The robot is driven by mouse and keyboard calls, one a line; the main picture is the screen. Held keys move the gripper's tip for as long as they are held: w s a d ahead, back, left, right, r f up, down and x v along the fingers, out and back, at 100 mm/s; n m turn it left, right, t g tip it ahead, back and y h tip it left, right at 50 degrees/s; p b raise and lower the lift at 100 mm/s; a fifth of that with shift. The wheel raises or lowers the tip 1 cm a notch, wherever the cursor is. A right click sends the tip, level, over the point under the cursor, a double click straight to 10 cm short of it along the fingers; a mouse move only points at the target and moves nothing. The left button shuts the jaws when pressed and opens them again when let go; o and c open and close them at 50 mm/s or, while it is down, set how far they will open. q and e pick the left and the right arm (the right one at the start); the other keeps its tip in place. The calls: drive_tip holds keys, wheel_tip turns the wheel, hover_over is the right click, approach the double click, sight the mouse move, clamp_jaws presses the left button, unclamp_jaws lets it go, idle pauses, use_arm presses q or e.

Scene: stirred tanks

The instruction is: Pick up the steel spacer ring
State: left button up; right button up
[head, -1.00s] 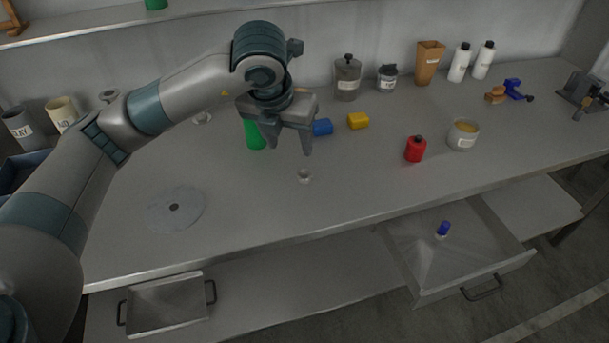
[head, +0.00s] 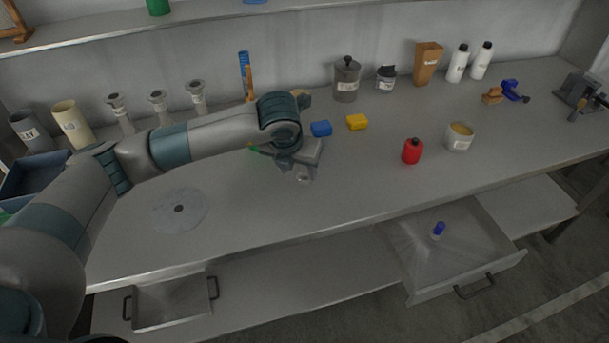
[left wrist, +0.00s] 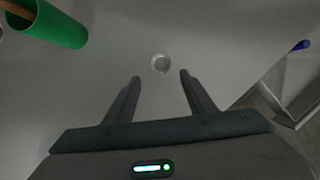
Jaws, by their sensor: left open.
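The steel spacer ring (left wrist: 160,63) is a small pale ring on the grey bench, just beyond and between my open fingertips in the left wrist view. In the head view the ring (head: 304,180) is small and partly hidden by my left gripper (head: 293,173). My left gripper also shows in the left wrist view (left wrist: 160,77); its two fingers are apart with nothing between them. I cannot tell its exact height above the bench. My right gripper is not in view.
A green cup (left wrist: 52,24) stands left of the gripper. A grey disc (head: 180,210) lies at left. An open drawer (head: 455,255) juts out below the bench.

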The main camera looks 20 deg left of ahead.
sight(302, 180)
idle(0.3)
use_arm(q)
drive_tip(key=shift+w+f+p, duration=0.3)
drive_tip(key=shift+f+p, duration=0.1)
drive_tip(key=shift+p, duration=0.2)
drive_tip(key=p+x, duration=0.1)
drive_tip(key=x, duration=0.2)
drive_tip(key=shift+w+d+p, duration=0.15)
drive_tip(key=shift+d+p, duration=0.05)
drive_tip(key=shift+p, duration=0.1)
drive_tip(key=shift+w+f, duration=0.2)
drive_tip(key=shift+f, duration=0.3)
drive_tip(key=c, duration=1.1)
